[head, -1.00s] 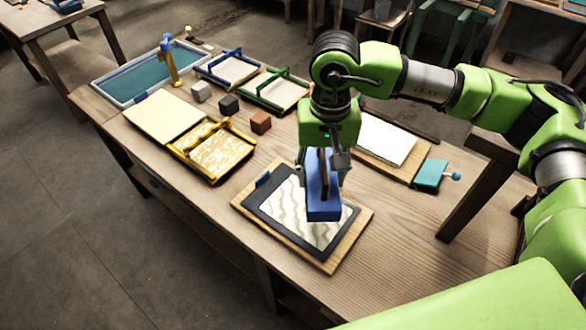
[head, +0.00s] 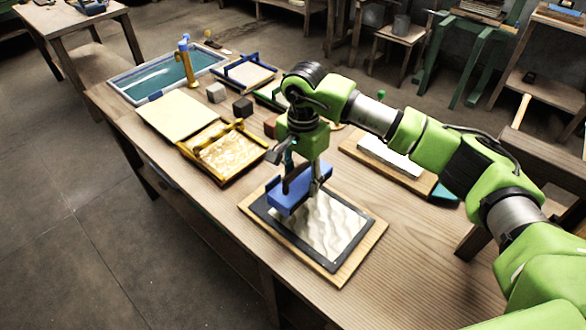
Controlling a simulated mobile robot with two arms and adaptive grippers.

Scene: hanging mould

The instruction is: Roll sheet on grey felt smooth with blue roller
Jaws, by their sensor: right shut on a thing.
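The wavy off-white sheet (head: 330,228) lies on dark grey felt (head: 352,258), which sits on a wooden board (head: 375,238) near the table's front. The blue roller (head: 290,200) is over the felt's far-left end and covers that end of the sheet. I cannot tell whether it touches the sheet. My right gripper (head: 300,178) is shut on the roller from above. The uncovered part of the sheet shows wavy ridges. My left gripper is not in view.
A yellow-framed mould (head: 238,125) and a cream pad (head: 178,112) lie to the left, with small blocks (head: 243,107) behind. A water vat (head: 160,75) is at the far left. A board with a white sheet (head: 390,157) lies behind right. The table front right is clear.

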